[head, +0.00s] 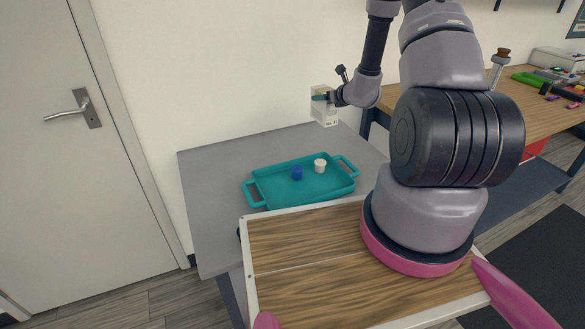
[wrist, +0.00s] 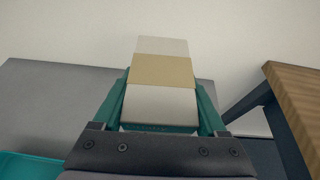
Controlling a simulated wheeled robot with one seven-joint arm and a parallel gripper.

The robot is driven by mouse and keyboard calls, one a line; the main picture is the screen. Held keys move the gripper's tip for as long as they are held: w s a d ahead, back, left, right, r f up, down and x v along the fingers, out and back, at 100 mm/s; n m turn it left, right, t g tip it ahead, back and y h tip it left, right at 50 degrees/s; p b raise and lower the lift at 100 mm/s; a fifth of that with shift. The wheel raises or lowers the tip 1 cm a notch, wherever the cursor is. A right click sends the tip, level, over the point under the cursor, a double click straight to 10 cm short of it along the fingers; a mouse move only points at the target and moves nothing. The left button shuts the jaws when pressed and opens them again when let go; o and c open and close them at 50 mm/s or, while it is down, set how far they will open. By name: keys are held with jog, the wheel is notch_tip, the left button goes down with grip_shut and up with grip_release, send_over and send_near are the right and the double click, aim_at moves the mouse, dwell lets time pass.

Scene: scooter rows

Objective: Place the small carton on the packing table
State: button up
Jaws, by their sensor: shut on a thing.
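The small carton (head: 325,113) is white with a tan band across its top, which shows in the wrist view (wrist: 161,72). My gripper (head: 324,97) is shut on the carton, with a teal finger on each side of it in the wrist view (wrist: 162,110). In the head view the carton is upright at the back right corner of the grey table (head: 215,180). I cannot tell whether its base touches the tabletop. The far side of the carton is hidden.
A wooden workbench (head: 535,110) with tools stands to the right. A door (head: 80,160) is at the left. The table's left part is clear.

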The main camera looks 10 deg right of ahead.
jog(key=shift+w+d+f+m, duration=0.3)
jog(key=shift+w+d+f, duration=0.55)
jog(key=shift+d+f, duration=0.05)
notch_tip(320, 180, down, 5)
jog(key=shift+w+f, duration=0.15)
jog(key=shift+f, duration=2.25)
jog(key=shift+f, duration=0.15)
jog(key=o, duration=1.5)
